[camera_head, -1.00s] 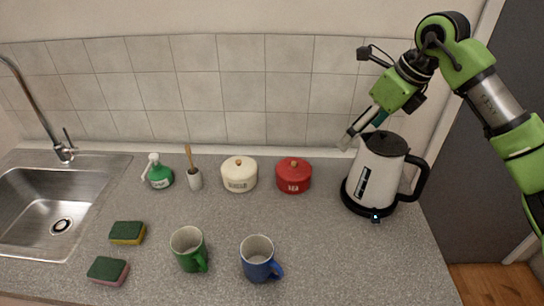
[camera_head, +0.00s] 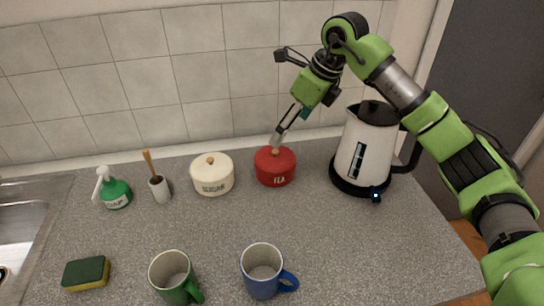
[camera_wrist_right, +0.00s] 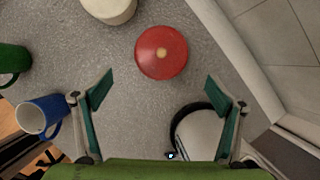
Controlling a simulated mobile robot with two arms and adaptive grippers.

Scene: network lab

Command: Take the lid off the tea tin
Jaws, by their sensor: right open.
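The red tea tin (camera_head: 275,172) stands on the counter between the sugar tin and the kettle, with its lid on and a light wooden knob on top. In the right wrist view the red lid (camera_wrist_right: 153,65) shows from above, ahead of my open fingers. My right gripper (camera_head: 277,143) is open and empty, pointing down over the tin near the knob; in the wrist view its fingertips (camera_wrist_right: 157,88) are spread on both sides with the lid beyond them. I cannot tell in the head view whether a finger touches the knob. My left gripper is not in view.
A white kettle (camera_head: 362,150) stands close on the right. The cream sugar tin (camera_head: 213,180) is close on the left. A green mug (camera_head: 170,271) and a blue mug (camera_head: 261,285) stand in front. The counter between the tin and the mugs is clear.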

